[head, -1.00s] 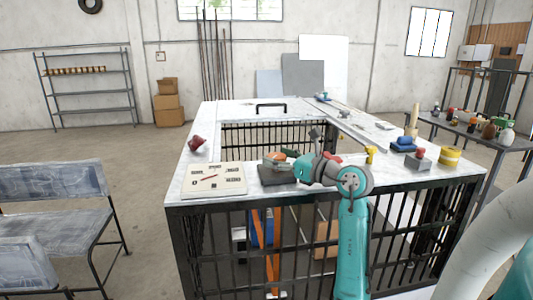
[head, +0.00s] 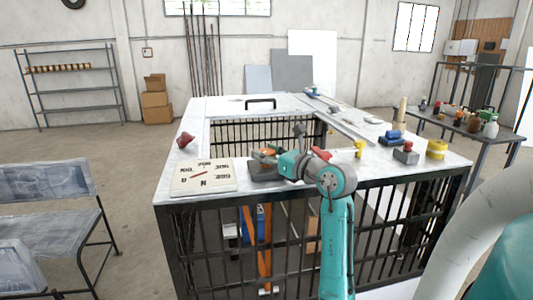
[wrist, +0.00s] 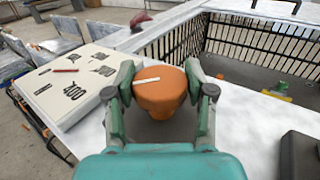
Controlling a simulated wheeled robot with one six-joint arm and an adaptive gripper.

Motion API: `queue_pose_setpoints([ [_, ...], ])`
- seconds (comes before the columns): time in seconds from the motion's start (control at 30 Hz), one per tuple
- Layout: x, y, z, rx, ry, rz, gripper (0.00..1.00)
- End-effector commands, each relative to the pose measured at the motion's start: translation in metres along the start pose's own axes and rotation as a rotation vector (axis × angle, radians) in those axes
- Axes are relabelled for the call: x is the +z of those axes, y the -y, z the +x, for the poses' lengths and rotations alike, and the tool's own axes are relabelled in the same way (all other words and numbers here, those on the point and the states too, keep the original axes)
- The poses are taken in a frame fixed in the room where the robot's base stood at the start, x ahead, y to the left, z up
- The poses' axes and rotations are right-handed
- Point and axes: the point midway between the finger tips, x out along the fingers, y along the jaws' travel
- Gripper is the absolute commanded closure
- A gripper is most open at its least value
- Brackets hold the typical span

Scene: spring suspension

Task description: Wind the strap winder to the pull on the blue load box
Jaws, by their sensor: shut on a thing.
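The strap winder is a grey block (head: 265,172) on the front edge of the white table, with an orange knob on top. In the wrist view the orange knob (wrist: 160,92) carries a white bar mark and sits between the fingers of my gripper (wrist: 160,80), which is shut on it. In the head view my gripper (head: 274,153) reaches the knob from the right. The blue load box (head: 259,222) is below the tabletop behind black bars, partly hidden by orange straps (head: 266,250). A white dial board (head: 203,186) with printed numbers and a red needle lies left of the winder.
A barred opening (head: 260,131) lies in the tabletop behind the winder. A red object (head: 185,140) is at the left edge. A yellow roll (head: 437,149), a grey block with a red knob (head: 406,154) and blue items stand at the right.

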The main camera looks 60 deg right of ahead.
Motion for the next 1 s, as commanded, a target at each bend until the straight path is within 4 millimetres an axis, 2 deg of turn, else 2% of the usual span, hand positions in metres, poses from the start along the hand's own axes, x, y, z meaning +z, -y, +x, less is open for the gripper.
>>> queue_pose_setpoints([
  [0.2, -0.0007, -0.0013, 0.0006, -0.09, -0.001, 0.0, 0.81],
  [0.6, -0.0003, -0.0001, -0.0003, -0.111, 0.0, 0.001, 0.81],
  [0.63, -0.0003, -0.0001, -0.0003, -0.111, 0.0, 0.001, 0.41],
  [0.7, -0.0003, -0.0001, -0.0003, -0.111, 0.0, 0.001, 0.24],
  [0.73, -0.0003, -0.0001, -0.0003, -0.111, 0.0, 0.001, 0.2],
  [1.0, 0.0001, -0.0001, -0.0003, -0.111, 0.001, 0.0, 0.2],
])
